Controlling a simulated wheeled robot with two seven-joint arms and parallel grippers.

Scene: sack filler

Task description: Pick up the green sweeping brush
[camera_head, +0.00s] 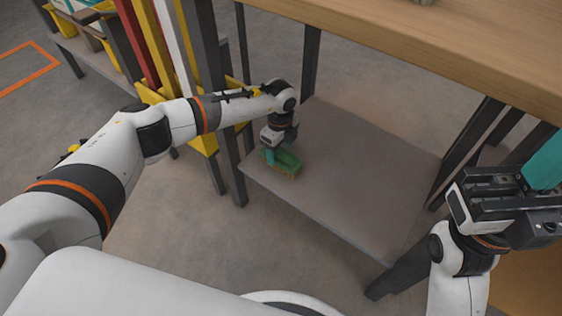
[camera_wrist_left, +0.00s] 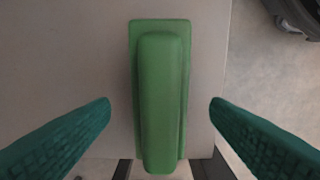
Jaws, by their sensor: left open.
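The green sweeping brush (camera_head: 288,165) lies on the grey lower shelf (camera_head: 345,185), near its left end. In the left wrist view the brush (camera_wrist_left: 160,95) is upright in the picture, its long raised handle facing the camera. My left gripper (camera_head: 275,152) points down over the brush from above. Its two teal fingers (camera_wrist_left: 160,112) are open, one on each side of the brush, with a clear gap to both sides. My right gripper (camera_head: 540,168) is at the right edge of the head view; only one teal finger part shows, and its opening is hidden.
A wooden tabletop (camera_head: 450,45) stands above and behind the shelf, with dark legs around it. A yellow rack with red and white upright bars (camera_head: 172,50) is just left of the shelf. The shelf's middle and right (camera_head: 385,190) are clear.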

